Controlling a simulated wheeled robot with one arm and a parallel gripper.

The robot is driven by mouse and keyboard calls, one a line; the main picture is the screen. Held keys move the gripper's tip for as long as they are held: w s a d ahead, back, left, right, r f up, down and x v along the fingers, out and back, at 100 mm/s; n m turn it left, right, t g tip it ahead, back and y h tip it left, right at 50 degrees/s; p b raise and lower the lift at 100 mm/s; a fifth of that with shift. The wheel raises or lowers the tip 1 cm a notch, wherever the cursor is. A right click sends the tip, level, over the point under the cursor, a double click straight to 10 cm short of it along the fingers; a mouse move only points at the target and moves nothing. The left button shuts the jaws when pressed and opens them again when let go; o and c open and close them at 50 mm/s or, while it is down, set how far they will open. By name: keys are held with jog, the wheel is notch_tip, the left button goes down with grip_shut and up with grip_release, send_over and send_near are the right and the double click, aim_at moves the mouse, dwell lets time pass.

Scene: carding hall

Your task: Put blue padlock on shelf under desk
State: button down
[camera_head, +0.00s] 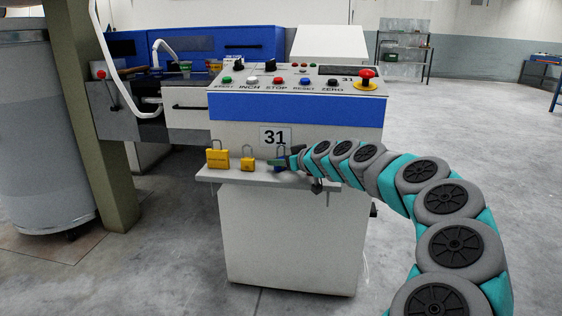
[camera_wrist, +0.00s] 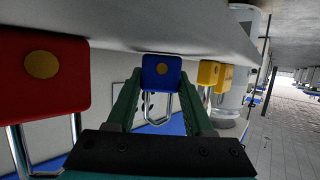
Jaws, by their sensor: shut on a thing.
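The blue padlock (camera_wrist: 162,82) with a yellow dot is between the two fingers of my gripper (camera_wrist: 160,92) in the wrist view, which looks upside down. My gripper is shut on it. In the head view my gripper (camera_head: 284,163) is at the narrow white shelf (camera_head: 225,175) on the front of the control desk (camera_head: 295,107), and it partly hides the blue padlock. I cannot tell whether the padlock touches the shelf.
Two yellow padlocks (camera_head: 217,158) (camera_head: 247,163) stand upright on the shelf left of my gripper. A red padlock (camera_wrist: 42,75) is close beside it in the wrist view; my arm hides it in the head view. Open floor (camera_head: 480,160) lies to the right.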

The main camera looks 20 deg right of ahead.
jog(key=shift+f, duration=0.15)
jog(key=shift+c, duration=1.4)
grip_release()
jog(key=shift+r, duration=0.3)
jog(key=v, duration=1.2)
jog(key=shift+f, duration=0.15)
